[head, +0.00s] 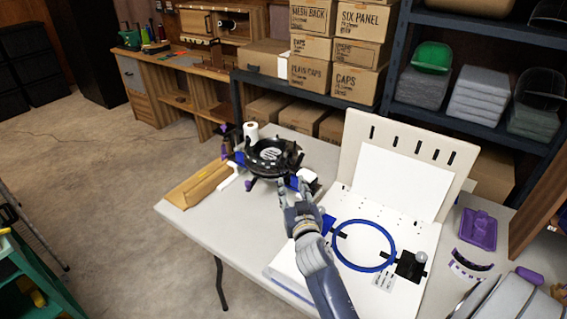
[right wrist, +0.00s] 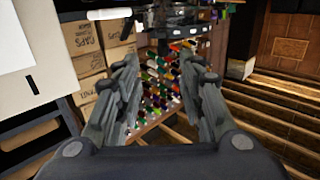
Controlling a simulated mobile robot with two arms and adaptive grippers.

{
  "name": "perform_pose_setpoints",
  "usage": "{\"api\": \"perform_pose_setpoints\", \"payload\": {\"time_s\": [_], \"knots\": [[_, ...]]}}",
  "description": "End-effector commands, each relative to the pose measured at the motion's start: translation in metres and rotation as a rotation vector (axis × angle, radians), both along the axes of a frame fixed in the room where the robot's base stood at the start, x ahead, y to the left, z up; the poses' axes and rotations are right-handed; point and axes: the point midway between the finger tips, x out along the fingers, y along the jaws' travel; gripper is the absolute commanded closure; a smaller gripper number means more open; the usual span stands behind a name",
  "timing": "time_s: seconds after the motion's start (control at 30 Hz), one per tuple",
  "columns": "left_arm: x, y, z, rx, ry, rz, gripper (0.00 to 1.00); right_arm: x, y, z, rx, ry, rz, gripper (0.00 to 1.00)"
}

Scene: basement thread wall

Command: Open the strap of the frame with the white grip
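A round black frame (head: 270,156) sits on a dark stand at the far end of the grey table. A white grip-like bar (head: 231,176) shows at its left, and a white block (head: 307,175) at its right; I cannot tell which belongs to the frame. In the right wrist view, black hardware (right wrist: 172,20) with a white bar (right wrist: 108,14) shows at the top, beyond my fingertips. My right gripper (head: 294,187) is open and empty, just in front of the black frame. The strap's fastening is too small to make out. My left gripper is out of view.
A blue hoop (head: 335,255) lies on a white board on the near table, with an upright cream panel (head: 455,155) behind. A brown cardboard piece (head: 197,185) lies left of the frame. A purple tray (head: 478,229) is at right. Shelves with boxes (head: 310,70) stand behind.

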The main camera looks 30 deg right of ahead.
Motion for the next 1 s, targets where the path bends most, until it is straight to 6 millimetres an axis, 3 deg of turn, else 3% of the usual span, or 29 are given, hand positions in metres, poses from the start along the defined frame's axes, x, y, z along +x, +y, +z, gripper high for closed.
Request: {"api": "perform_pose_setpoints", "payload": {"time_s": [0.27,0.7,1.0], "knots": [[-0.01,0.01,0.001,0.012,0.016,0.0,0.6,0.021,-0.005,0.008,-0.009,-0.043,0.014,0.64],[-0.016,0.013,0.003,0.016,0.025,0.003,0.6,0.089,-0.034,0.008,-0.009,-0.042,0.013,0.64],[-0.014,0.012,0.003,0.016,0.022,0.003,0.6,0.107,-0.041,0.007,-0.008,-0.041,0.014,0.64]]}}
